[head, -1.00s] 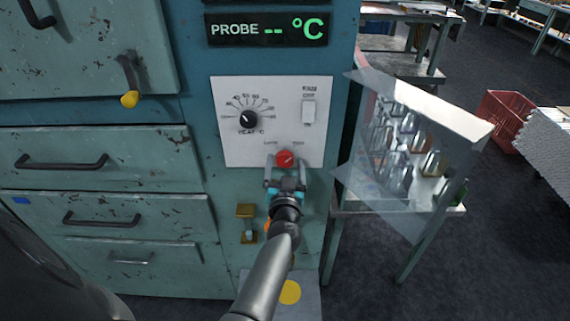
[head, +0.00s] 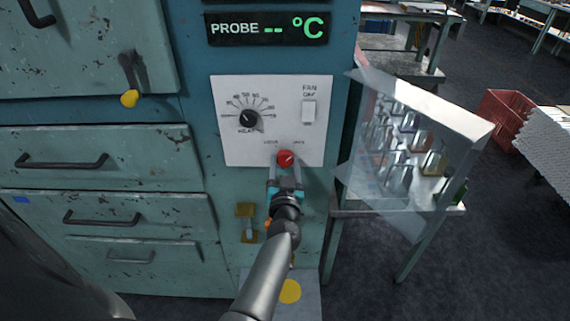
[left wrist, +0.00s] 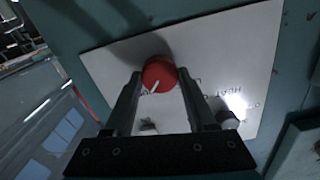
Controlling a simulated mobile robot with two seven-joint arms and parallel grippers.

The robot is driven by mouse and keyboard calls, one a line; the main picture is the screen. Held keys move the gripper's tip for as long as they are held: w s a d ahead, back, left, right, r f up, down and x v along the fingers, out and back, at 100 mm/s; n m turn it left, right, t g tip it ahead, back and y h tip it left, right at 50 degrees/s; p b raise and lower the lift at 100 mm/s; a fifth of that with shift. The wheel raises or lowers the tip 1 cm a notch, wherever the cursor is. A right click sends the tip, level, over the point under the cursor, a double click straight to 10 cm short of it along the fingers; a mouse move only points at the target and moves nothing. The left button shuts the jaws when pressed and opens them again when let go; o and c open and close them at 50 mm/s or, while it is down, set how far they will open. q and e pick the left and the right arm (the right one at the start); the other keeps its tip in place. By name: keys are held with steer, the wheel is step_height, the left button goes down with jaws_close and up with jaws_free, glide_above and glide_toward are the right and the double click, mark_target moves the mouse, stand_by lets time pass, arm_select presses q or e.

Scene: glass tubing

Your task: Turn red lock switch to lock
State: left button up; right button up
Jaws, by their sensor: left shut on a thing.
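The red lock switch (head: 285,158) is a round red knob low on the white control panel (head: 235,150). A pale line on it points up and to the right in the head view, towards the right of two small blurred labels above it. My left gripper (head: 286,168) comes from below, with one finger on each side of the knob, shut on it. In the left wrist view the red knob (left wrist: 158,74) sits between the tips of the left gripper (left wrist: 158,82), its pale line clearly visible. My right gripper is not in view.
The panel also has a black heat dial (head: 248,119) and a white fan switch (head: 309,111). A probe display (head: 267,29) is above. A brass fitting (head: 246,210) is left of my wrist. A clear-sided case of glassware (head: 410,140) stands close on the right.

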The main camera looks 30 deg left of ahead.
arm_select(q)
steer(key=shift+n, duration=0.4)
steer(key=n, duration=0.3)
steer(key=shift+p, duration=0.35)
steer(key=n, duration=0.9)
steer(key=n+b, duration=0.1)
steer(key=n, duration=0.3)
steer(key=shift+n, duration=0.4)
steer(key=o, duration=1.4)
steer(key=shift+c, duration=0.2)
